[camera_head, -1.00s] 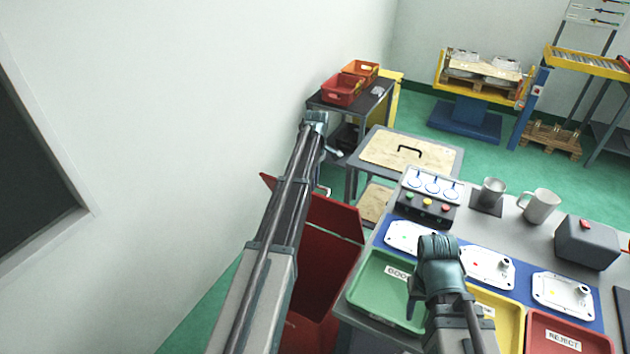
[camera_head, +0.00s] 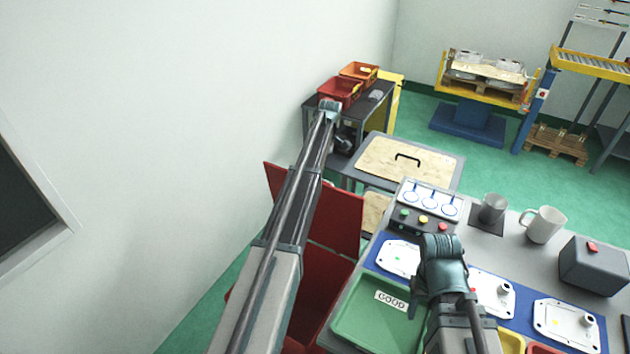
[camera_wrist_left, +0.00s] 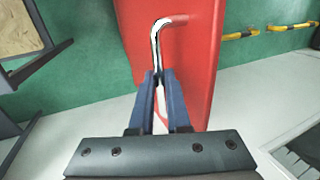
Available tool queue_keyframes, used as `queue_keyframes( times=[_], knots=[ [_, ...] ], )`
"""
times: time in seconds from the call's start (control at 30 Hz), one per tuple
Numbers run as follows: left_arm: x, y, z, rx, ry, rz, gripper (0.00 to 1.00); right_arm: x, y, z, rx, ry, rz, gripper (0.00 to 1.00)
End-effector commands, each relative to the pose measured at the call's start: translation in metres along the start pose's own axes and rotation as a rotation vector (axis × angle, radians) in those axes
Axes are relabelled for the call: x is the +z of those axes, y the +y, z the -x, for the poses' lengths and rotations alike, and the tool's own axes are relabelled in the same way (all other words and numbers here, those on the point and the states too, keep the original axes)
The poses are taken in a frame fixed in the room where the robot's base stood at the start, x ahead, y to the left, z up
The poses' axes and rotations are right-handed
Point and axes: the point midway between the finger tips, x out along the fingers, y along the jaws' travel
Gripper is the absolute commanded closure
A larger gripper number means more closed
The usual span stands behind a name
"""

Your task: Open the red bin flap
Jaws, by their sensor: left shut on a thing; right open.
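The red bin (camera_head: 316,300) stands at the left of the bench, partly hidden behind my left arm. Its red flap (camera_head: 338,218) stands up at a tilt above the dark red opening. In the left wrist view the flap (camera_wrist_left: 190,60) shows as a red panel with a bent metal handle (camera_wrist_left: 157,42). My left gripper (camera_wrist_left: 160,82) is shut on this handle. In the head view my left arm hides the grip itself. My right gripper (camera_head: 438,258) is open and empty over the bench, by the green tray.
The bench holds a green GOOD tray (camera_head: 372,318), a button panel (camera_head: 428,210), a metal cup (camera_head: 492,208), a white mug (camera_head: 543,224) and a grey box (camera_head: 592,266). A table with a wooden board (camera_head: 410,160) stands behind. A white wall is close on the left.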

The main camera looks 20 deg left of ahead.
Motion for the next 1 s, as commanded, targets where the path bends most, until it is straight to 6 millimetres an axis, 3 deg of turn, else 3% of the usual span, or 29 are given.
queue_keyframes(
  times=[0.57,0.6,0.73,1.0],
  knots=[
    [-0.0016,0.0063,0.0032,-0.022,0.002,0.004,1.00,-0.0001,-0.0001,-0.0007,0.000,0.000,0.000,0.50],
    [-0.0017,0.0062,0.0032,-0.023,0.003,0.004,0.82,-0.0001,-0.0001,-0.0007,0.000,0.000,0.000,0.50],
    [-0.0014,0.0062,0.0033,-0.023,0.002,0.004,0.58,-0.0001,-0.0001,-0.0007,0.000,0.000,0.000,0.50],
    [-0.0004,0.0065,0.0033,-0.022,0.001,0.002,0.55,-0.0001,-0.0001,-0.0007,0.000,0.000,0.000,0.50]
  ],
)
